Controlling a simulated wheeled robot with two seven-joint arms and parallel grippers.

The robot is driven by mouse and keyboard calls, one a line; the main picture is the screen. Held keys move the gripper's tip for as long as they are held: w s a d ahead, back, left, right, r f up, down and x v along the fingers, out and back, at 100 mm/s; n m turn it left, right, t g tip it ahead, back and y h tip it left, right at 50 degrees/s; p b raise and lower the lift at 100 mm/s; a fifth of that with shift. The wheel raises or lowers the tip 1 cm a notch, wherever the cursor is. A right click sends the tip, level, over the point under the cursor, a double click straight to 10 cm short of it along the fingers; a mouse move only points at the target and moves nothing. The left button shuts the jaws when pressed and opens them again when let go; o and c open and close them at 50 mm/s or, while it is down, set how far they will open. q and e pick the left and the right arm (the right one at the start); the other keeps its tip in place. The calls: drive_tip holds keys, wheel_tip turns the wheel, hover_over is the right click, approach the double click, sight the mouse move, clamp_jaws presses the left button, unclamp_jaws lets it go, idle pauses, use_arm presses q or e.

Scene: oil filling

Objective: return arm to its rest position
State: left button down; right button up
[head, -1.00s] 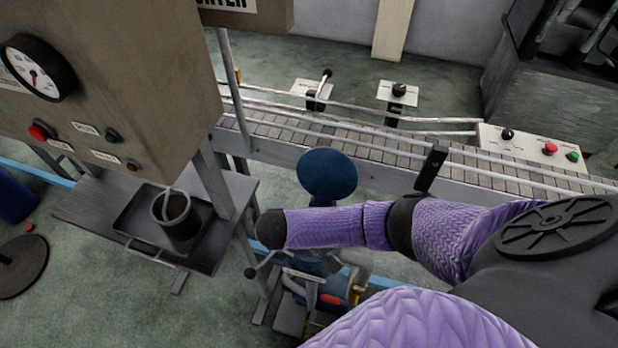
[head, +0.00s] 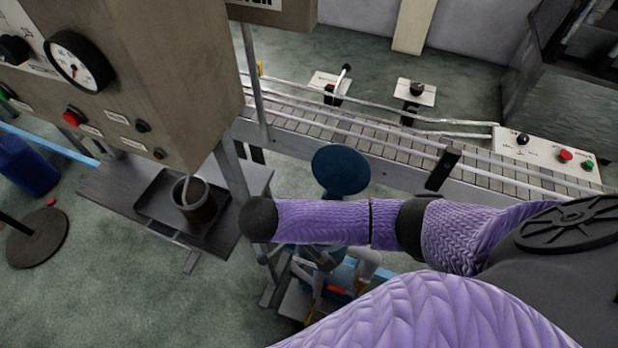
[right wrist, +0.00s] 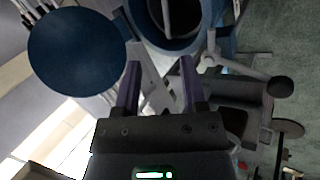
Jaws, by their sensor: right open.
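My right arm (head: 325,222), in a purple sleeve with dark joints, reaches in from the right across the middle of the head view, its dark elbow-like end near the machine's tray. My right gripper (right wrist: 161,68) shows in the right wrist view, with two dark fingers apart and nothing between them. Past the fingers are a blue round disc (right wrist: 80,55) and an open blue round vessel (right wrist: 176,38) with a pipe inside. In the head view the gripper is hidden or cannot be made out below the arm. My left gripper is not in view.
A beige filling machine (head: 160,75) with a gauge stands left. Below it, a dark pot (head: 195,203) sits on a tray (head: 160,190). A conveyor (head: 380,150) with rails crosses behind my arm. The blue disc also shows here (head: 340,170). A control box (head: 545,150) stands right.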

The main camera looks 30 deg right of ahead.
drive_tip(key=s+a+r+y, duration=0.2)
drive_tip(key=s+a+y, duration=0.4)
drive_tip(key=s+a, duration=0.1)
drive_tip(key=s+d+r+m+t, duration=0.1)
drive_tip(key=s+d+r+m, duration=0.1)
drive_tip(key=s+d+r, duration=0.35)
wheel_tip(320, 180, down, 32)
drive_tip(key=s+d+g+b, duration=0.1)
drive_tip(key=s+d+b, duration=0.1)
drive_tip(key=b, duration=0.9)
drive_tip(key=s+d+f+b, duration=0.1)
drive_tip(key=s+f+b, duration=0.3)
drive_tip(key=s+f, duration=0.3)
drive_tip(key=s+d+f+g+b, duration=0.1)
drive_tip(key=s+f+b, duration=0.3)
drive_tip(key=f, duration=0.7)
drive_tip(key=s+d, duration=0.1)
drive_tip(key=s, duration=0.1)
drive_tip(key=shift+s+f+n+g, duration=0.2)
drive_tip(key=shift+s+n+g, duration=0.1)
drive_tip(key=shift+s, duration=0.05)
